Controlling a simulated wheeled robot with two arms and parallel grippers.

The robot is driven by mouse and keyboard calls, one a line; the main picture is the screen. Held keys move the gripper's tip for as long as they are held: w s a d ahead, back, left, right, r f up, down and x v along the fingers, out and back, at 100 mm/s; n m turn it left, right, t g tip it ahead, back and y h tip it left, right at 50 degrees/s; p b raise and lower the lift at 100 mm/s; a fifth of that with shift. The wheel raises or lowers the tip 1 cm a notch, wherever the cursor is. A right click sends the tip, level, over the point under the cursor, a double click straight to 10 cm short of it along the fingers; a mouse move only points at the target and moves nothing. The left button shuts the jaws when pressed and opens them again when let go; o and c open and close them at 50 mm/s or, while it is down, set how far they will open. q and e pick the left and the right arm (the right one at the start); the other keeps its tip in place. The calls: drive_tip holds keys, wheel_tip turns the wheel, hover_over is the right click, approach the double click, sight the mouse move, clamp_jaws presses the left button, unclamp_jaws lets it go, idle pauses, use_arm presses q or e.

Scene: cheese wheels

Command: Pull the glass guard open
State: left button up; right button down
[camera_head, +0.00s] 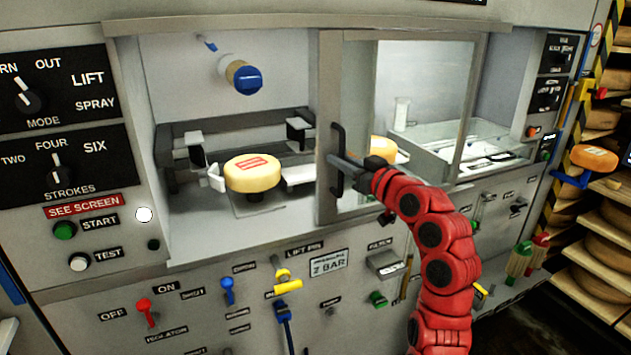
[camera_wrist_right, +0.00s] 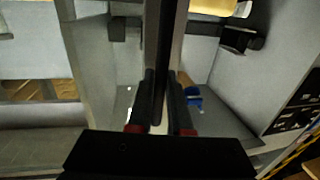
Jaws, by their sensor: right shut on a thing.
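The glass guard (camera_head: 345,90) is a grey-framed clear panel in the machine's front window. It stands over the right part of the window, and the left part is uncovered. Its black vertical handle (camera_head: 337,136) is on the frame's left side. My right gripper (camera_head: 345,163) reaches in from the right and is shut on the handle. In the right wrist view the dark handle bar (camera_wrist_right: 164,45) runs between the two fingers of the right gripper (camera_wrist_right: 160,95). My left gripper is not in view.
Another wheel (camera_head: 383,149) shows partly behind the guard. Knobs and levers (camera_head: 147,312) cover the front panel. Shelves of cheese wheels (camera_head: 605,255) stand at the right.

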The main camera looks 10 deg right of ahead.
drive_tip(key=shift+w+d, duration=0.25)
drive_tip(key=shift+d, duration=0.55)
drive_tip(key=shift+r, duration=0.1)
drive_tip(key=c, duration=0.8)
unclamp_jaws()
drive_tip(key=shift+c, duration=0.2)
drive_tip(key=shift+a, duration=0.1)
drive_tip(key=shift+s, duration=0.1)
drive_tip(key=b+v, duration=0.1)
drive_tip(key=v, duration=1.6)
drive_tip(key=shift+b, duration=0.4)
